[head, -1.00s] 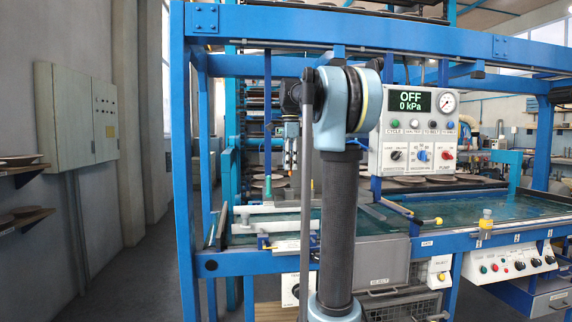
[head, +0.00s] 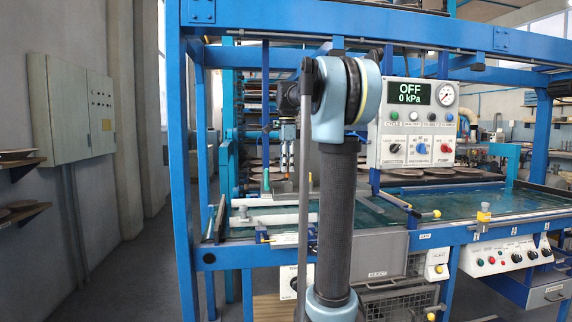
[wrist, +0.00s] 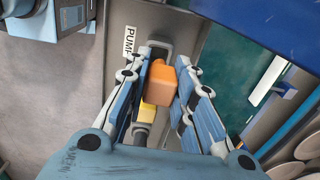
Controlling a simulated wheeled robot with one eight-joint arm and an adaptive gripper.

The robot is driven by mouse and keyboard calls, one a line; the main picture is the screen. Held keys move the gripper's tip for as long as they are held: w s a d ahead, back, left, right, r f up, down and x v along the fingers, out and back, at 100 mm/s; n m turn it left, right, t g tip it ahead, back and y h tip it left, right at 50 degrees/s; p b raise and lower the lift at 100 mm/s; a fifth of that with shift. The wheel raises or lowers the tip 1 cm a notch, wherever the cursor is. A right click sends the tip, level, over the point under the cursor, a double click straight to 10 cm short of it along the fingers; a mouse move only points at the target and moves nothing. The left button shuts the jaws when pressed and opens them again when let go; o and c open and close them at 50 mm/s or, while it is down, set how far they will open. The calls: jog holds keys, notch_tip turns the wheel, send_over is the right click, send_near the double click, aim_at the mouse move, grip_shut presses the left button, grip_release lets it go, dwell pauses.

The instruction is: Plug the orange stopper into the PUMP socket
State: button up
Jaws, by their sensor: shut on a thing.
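In the wrist view, an orange stopper (wrist: 163,83) with a blocky, rounded body sits between the fingers of my gripper (wrist: 168,75), which is shut on it. A yellow and grey piece (wrist: 143,128) shows just below it; I cannot tell whether it belongs to the stopper. A white PUMP label (wrist: 130,41) lies ahead on a grey surface, with a grey loop-shaped fitting (wrist: 162,46) beside it. The stopper partly covers this area, and no socket opening shows clearly. In the head view my gripper (head: 284,165) hangs inside the blue frame, partly behind my arm.
The blue frame (head: 182,200) stands around the work area. A control panel (head: 417,122) reads OFF and 0 kPa. A green-blue bed (head: 455,208) lies behind the front rail, with a yellow-topped fitting (head: 484,214) on the rail. In the wrist view a blue bar (wrist: 268,32) runs at right.

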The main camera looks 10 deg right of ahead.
aim_at(287, 176)
jog(key=shift+f, duration=1.8)
jog(key=shift+f, duration=0.4)
jog(key=shift+s+f, duration=0.15)
jog(key=shift+f, duration=0.1)
jog(key=o, duration=1)
jog(key=shift+o, duration=0.2)
jog(key=shift+r, duration=0.1)
notch_tip(287, 176, up, 12)
jog(key=shift+f, duration=0.15)
